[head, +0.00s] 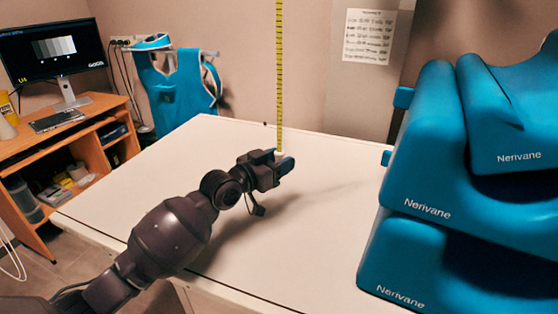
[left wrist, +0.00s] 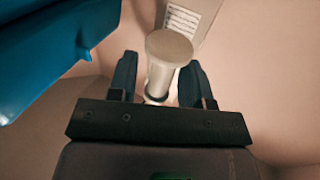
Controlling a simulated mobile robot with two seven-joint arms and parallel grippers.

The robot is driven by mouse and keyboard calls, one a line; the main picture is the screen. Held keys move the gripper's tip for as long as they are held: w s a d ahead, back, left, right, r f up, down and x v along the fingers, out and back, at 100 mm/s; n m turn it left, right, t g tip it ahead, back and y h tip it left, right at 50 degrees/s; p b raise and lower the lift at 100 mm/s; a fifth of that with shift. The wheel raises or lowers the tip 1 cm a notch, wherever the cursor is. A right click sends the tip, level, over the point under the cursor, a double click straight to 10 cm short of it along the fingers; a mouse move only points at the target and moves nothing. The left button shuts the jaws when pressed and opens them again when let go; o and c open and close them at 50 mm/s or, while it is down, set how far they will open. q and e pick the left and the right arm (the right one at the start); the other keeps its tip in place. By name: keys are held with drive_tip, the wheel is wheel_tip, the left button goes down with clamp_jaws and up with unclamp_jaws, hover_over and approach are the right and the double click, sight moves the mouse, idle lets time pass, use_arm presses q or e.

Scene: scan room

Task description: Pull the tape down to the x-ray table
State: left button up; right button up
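The tape (head: 279,75) is a yellow strip with dark marks. It hangs straight down from beyond the top edge of the head view to my left gripper (head: 285,161). In the left wrist view a pale round-ended cylinder (left wrist: 169,50), seemingly the tape's end handle, sits between the two fingers of my left gripper (left wrist: 161,72). The fingers look shut on it, though the exact contact is hidden. The gripper is over the white x-ray table (head: 325,240), apparently a little above its top. My right gripper is not in view.
Blue stacked Nerivane cushions (head: 430,200) stand on the right of the table and also show in the left wrist view (left wrist: 40,50). A wooden desk (head: 85,135) with a monitor (head: 55,50) and a blue apron (head: 180,85) are at the back left. The table's middle is clear.

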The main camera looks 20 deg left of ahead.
use_arm(q)
drive_tip(key=p+v, duration=0.1)
drive_tip(key=v, duration=0.9)
drive_tip(key=shift+s+a, duration=0.15)
drive_tip(key=shift+s, duration=0.25)
